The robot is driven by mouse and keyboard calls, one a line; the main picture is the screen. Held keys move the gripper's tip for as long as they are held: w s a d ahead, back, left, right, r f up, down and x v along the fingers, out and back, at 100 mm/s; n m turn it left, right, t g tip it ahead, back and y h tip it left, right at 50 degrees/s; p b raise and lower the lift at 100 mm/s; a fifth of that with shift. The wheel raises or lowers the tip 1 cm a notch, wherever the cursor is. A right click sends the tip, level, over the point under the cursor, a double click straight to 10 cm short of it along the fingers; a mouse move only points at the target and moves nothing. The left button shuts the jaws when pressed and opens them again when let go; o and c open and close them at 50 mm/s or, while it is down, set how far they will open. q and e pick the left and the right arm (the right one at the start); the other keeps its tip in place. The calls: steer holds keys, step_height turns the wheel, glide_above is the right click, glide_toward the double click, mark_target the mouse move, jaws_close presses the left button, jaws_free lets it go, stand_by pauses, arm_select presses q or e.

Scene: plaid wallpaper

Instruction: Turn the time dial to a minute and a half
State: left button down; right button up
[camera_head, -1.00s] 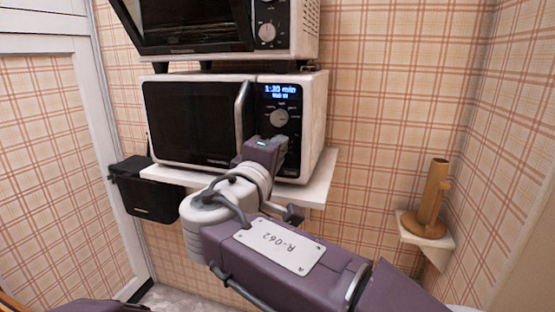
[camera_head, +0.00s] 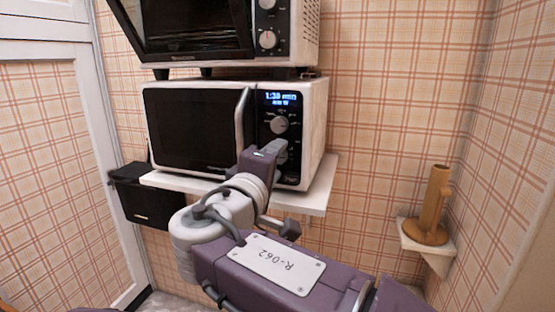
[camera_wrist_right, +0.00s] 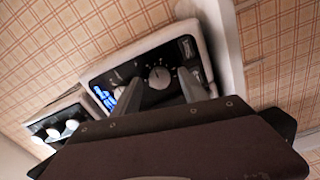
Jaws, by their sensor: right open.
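The white microwave (camera_head: 321,110) has a black door and a black control panel on its right side. Its lit blue display (camera_head: 281,97) appears to read 1:30 min. Below it is a round grey upper dial (camera_head: 279,124). A lower dial (camera_head: 282,154) is partly hidden by my right gripper (camera_head: 273,148), which is in front of the panel. In the right wrist view the lower dial (camera_wrist_right: 160,77) shows between the open, empty fingers (camera_wrist_right: 159,82); contact cannot be told. The upper dial (camera_wrist_right: 121,91) is partly behind the left finger. My left gripper is not in view.
The microwave stands on a white shelf (camera_head: 316,198). A second oven (camera_head: 300,35) with knobs is just above it. Bare wall lies between.

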steer(key=v, duration=0.7)
steer(key=shift+s+p, duration=0.3)
steer(key=shift+r, duration=0.1)
